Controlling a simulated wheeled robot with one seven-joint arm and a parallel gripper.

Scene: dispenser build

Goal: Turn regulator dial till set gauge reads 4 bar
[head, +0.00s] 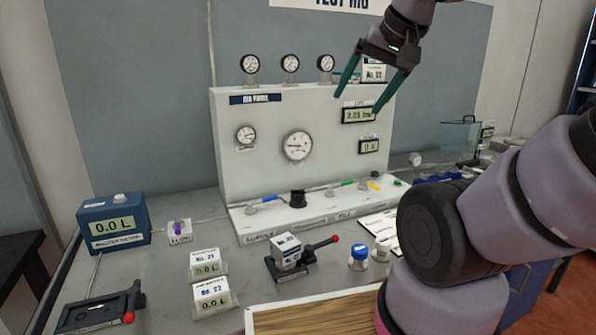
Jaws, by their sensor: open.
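A white panel (225,170) labelled as an air panel stands on the bench. A large round gauge (297,146) and a smaller round gauge (246,136) are on its face; their readings are too small to tell, and I cannot tell which is the set gauge. A black knob (297,198), which looks like the regulator dial, stands on the panel's base ledge below the large gauge. My gripper (358,106) is open and empty, with its green fingers pointing down around the upper digital display (358,115), above and right of the knob and apart from it.
Three small gauges (290,64) stand along the panel's top edge. Several coloured valve levers (344,184) line the ledge near the knob. A red-tipped lever device (290,258), small bottles (358,258) and a blue meter box (114,222) stand on the bench. My arm hides the right front.

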